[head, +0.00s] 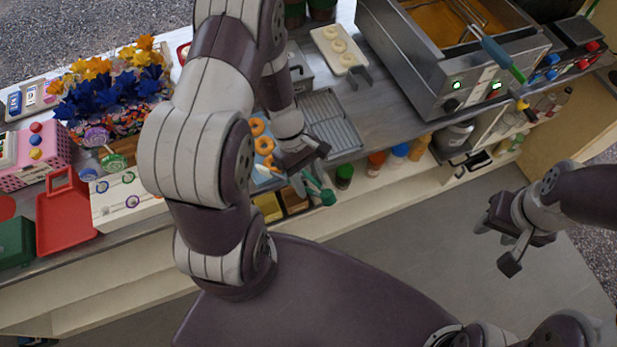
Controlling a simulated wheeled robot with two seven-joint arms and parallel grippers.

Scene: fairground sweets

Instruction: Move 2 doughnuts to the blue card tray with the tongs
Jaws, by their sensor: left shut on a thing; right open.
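My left gripper (308,158) is shut on the tongs (320,189), whose green part shows just below the fingers, over the counter's front edge. The far end of the tongs is hard to make out. Golden doughnuts (257,127) lie in a short row just left of my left gripper; a second (264,145) is below the first, and more orange shows beside the fingers. A light blue surface, apparently the blue card tray (262,179), shows by the lowest of them, mostly hidden by my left arm. My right gripper (495,245) is open and empty over the floor.
A wire rack (328,122) lies right of my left gripper, looking empty. A pale board (340,48) holds pale dough rings. The fryer (455,60) stands at back right with a basket handle sticking out. A red scoop-like tray (66,215) and a flower display (115,85) are left.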

